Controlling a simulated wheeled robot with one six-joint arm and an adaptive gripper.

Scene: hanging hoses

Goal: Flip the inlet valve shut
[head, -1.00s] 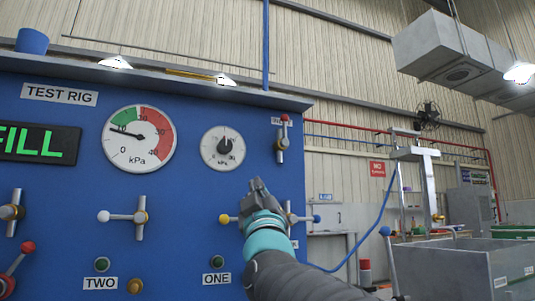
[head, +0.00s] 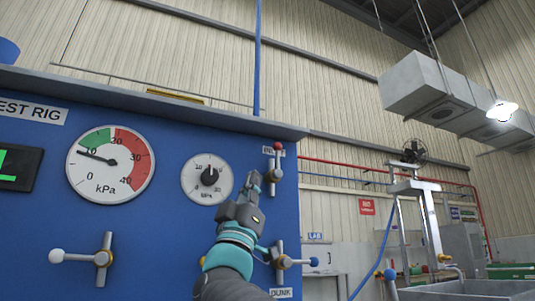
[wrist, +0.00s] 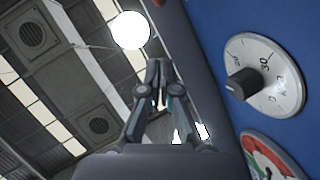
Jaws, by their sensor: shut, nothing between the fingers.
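The inlet valve (head: 274,172) is at the upper right of the blue panel in the head view. Its lever points up and ends in a red ball. The label behind it is partly covered. My gripper (head: 254,180) is just left of the valve body, below the level of the red ball, with fingers pointing up. I cannot tell whether it touches the valve.
A small dial with a black knob (head: 209,178) is left of my gripper, and a larger pressure gauge (head: 110,164) is further left. A lower valve with a blue ball (head: 314,262) is below right. A ledge (head: 150,102) runs above the panel.

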